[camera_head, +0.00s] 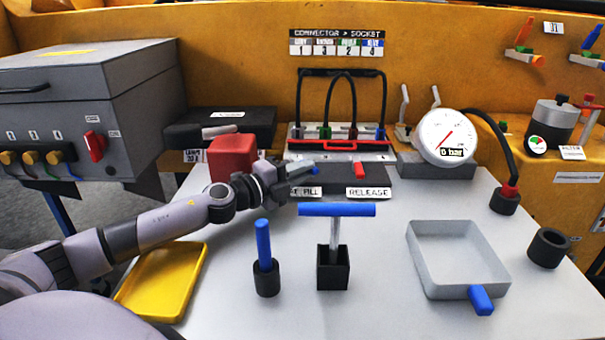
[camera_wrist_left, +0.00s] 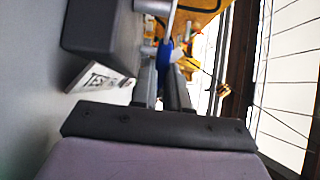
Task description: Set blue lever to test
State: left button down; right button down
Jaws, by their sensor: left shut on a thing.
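My left gripper (camera_head: 305,171) reaches in from the left to a dark valve block (camera_head: 376,180) at the middle of the table. It is shut on the blue lever (camera_head: 313,169), whose blue end shows beside the fingers. In the left wrist view the blue lever (camera_wrist_left: 165,50) sits between the two fingers, beside the dark block. A label there (camera_wrist_left: 99,78) seems to read TEST. In the head view the block's front carries a partly covered label (camera_head: 306,192) ending in FILL and a RELEASE label (camera_head: 369,193). My gripper hides the lever's base and pivot. My right gripper is not seen.
A red block (camera_head: 233,157) is close behind my left wrist. In front stand a blue T-handle (camera_head: 337,210) and a blue-handled rod (camera_head: 263,242). A gauge (camera_head: 440,130) and a grey tray (camera_head: 417,262) lie to the right.

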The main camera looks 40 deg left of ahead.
pick_arm(q)
jog(key=c, duration=1.4)
grip_release()
jog(key=shift+s, duration=0.2)
jog(key=shift+b+v, duration=0.65)
jog(key=shift+v, duration=2.75)
